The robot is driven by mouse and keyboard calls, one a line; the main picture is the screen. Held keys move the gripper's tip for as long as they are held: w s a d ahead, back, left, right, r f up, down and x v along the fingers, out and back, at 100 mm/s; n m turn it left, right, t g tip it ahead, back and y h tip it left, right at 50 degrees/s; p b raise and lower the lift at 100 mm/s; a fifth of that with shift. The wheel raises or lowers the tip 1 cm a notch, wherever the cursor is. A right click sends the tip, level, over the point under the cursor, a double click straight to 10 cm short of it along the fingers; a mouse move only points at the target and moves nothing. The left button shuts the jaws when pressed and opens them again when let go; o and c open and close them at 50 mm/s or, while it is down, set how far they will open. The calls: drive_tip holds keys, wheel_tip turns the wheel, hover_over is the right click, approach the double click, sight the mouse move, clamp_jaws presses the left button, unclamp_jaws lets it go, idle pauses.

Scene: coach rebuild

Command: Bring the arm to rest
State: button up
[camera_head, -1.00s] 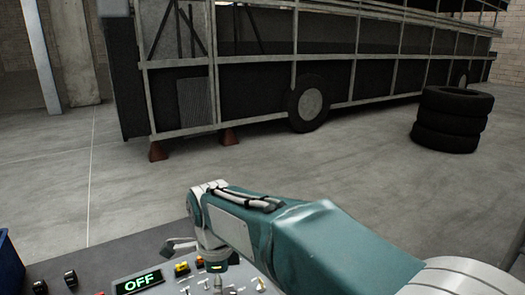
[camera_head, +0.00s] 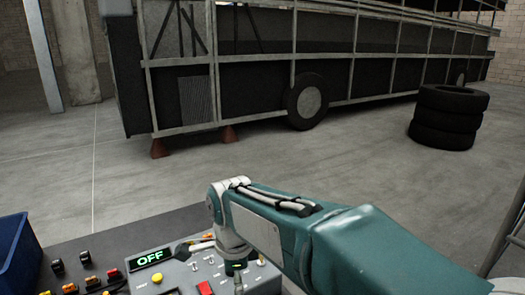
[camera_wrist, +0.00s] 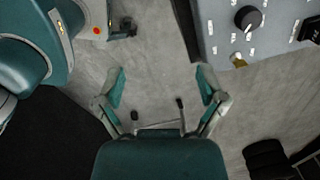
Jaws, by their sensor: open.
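My gripper (camera_wrist: 162,86) shows in the wrist view with its two teal-padded fingers spread apart and nothing between them. Bare grey floor shows between and beyond the fingertips. In the head view my teal and white arm reaches from the lower right, bent down at its wrist over the right part of a grey control panel (camera_head: 176,278). The gripper is mostly hidden there behind the wrist. The panel's display (camera_head: 150,258) reads OFF in green. The panel also shows at the upper right of the wrist view (camera_wrist: 217,42), with a black knob (camera_wrist: 249,18), apart from the fingers.
A blue bin (camera_head: 18,262) stands at the left edge, beside several small switches on a dark bench top (camera_head: 128,232). A coach frame (camera_head: 255,90) fills the back. Stacked tyres (camera_head: 447,118) stand at the right. The floor between bench and coach is clear.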

drive_tip(key=s+d+n+t, duration=0.2)
drive_tip(key=s+d+n, duration=0.5)
drive_tip(key=d, duration=0.3)
drive_tip(key=s+d+r+n+t, duration=0.1)
drive_tip(key=s+d+n+t, duration=0.2)
drive_tip(key=s+d+n, duration=0.3)
drive_tip(key=d+n, duration=0.2)
drive_tip(key=d, duration=0.2)
drive_tip(key=shift+s+d+r, duration=0.2)
drive_tip(key=shift+s+d, duration=0.15)
drive_tip(key=shift+s, duration=0.05)
idle(0.5)
